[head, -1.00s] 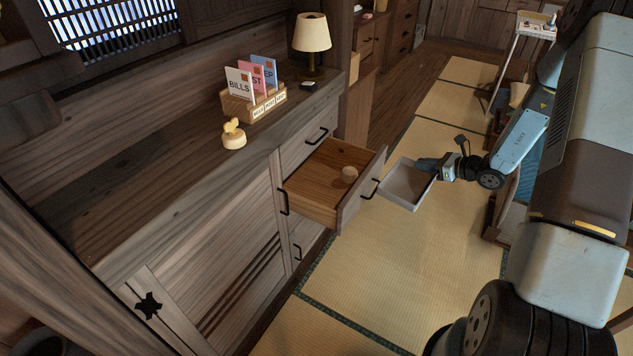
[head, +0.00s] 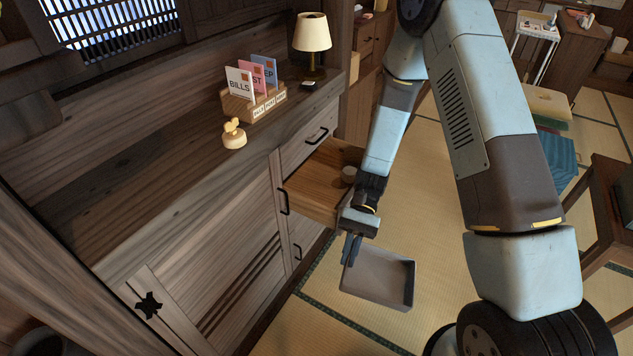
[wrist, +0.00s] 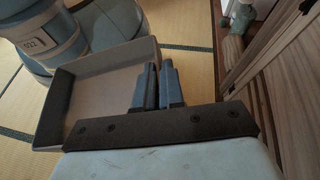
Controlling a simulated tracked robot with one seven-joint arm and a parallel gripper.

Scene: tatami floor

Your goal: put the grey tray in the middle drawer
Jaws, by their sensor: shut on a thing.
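The grey tray (head: 378,279) is a shallow open box, empty inside. My gripper (head: 351,250) is shut on the tray's edge at its left side and holds it above the tatami, in front of the cabinet. In the wrist view the tray (wrist: 100,85) lies to the left of my gripper's fingers (wrist: 158,85). My arm hides the drawer's front panel in the head view. The tray is outside the drawer.
The cabinet top (head: 180,180) holds a letter rack (head: 252,104), a lamp (head: 312,35) and a cream ornament (head: 234,134). The upper drawer (head: 308,135) is closed. A dark wooden table (head: 605,215) stands at the right. The tatami (head: 300,330) near the cabinet is clear.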

